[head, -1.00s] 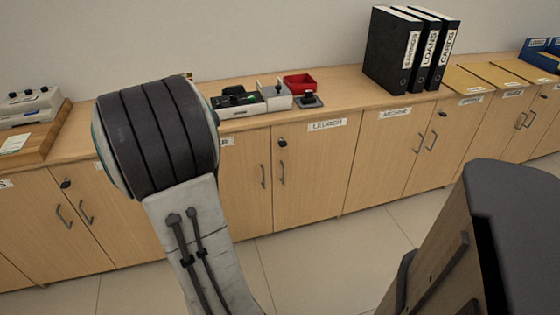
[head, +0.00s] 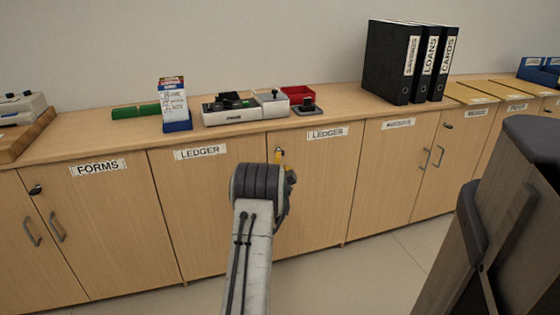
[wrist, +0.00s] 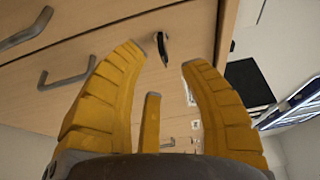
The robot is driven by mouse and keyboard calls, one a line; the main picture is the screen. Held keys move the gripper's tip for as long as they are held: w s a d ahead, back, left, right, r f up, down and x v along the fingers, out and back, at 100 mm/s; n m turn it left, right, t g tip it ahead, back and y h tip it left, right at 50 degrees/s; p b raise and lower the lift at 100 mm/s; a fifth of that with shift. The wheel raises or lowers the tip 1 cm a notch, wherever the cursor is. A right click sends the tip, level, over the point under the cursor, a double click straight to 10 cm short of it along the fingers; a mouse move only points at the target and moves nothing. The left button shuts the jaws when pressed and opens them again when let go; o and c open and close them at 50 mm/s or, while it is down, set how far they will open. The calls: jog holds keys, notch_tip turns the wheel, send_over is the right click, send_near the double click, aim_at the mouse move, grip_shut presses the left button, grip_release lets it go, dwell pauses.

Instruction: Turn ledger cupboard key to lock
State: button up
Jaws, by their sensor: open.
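The ledger cupboard has two light-wood doors, each with a LEDGER label; the right door (head: 318,185) carries the key. The dark key (wrist: 163,48) stands out of its lock near the top of that door. In the head view only a bit of the lock shows above my gripper (head: 285,172). In the wrist view my gripper (wrist: 165,56) has its yellow fingers spread. The key lies between and just beyond the fingertips, with no clear contact. My arm hides the cupboard's handles in the head view; two grey handles (wrist: 68,78) show at the left of the wrist view.
On the counter (head: 350,114) above stand a white-and-black device (head: 236,110), a red tray (head: 297,93), a leaflet holder (head: 174,105) and black binders (head: 390,62). The FORMS cupboard (head: 95,225) is at left. A dark-topped wooden piece (head: 515,190) stands at the right front.

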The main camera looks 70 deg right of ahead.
jog(key=shift+b+x, duration=2.75)
jog(key=shift+x, duration=0.75)
jog(key=shift+c, duration=0.3)
grip_shut()
